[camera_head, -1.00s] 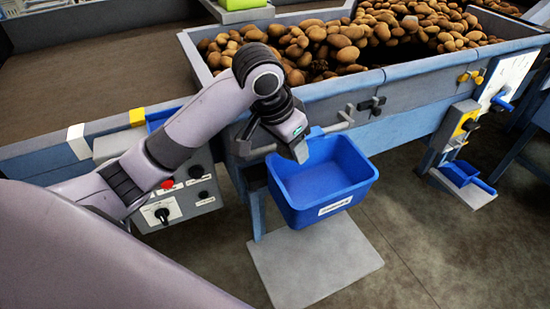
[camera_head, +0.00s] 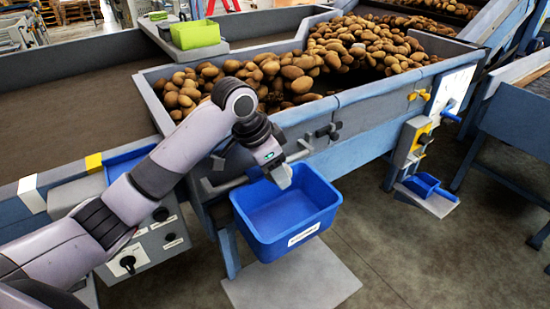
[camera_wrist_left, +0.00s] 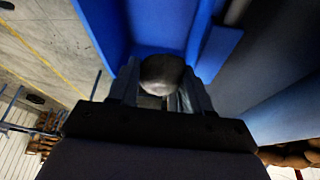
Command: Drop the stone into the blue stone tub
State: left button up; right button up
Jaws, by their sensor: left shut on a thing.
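The blue stone tub (camera_head: 285,222) hangs at the front of the grader, with a white label on its front wall. My left gripper (camera_head: 283,178) is at the tub's back rim, over the opening. In the left wrist view the stone (camera_wrist_left: 161,72), dark grey and rounded, sits between the fingertips of my left gripper (camera_wrist_left: 160,88), which is shut on it. The blue tub wall (camera_wrist_left: 160,25) lies just beyond the stone. In the head view the stone cannot be made out. My right gripper is not in view.
Potatoes (camera_head: 300,65) fill the grader trough (camera_head: 365,92) behind the tub. A green bin (camera_head: 195,34) stands at the back. A control box (camera_head: 150,235) is left of the tub. A grey plate (camera_head: 292,280) lies on the floor below, with open floor to the right.

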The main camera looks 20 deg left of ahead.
pick_arm(q)
jog(key=shift+f, duration=0.5)
jog(key=o, duration=1.2)
jog(key=shift+r, duration=0.1)
jog(key=v, duration=0.7)
jog(key=shift+a, duration=0.1)
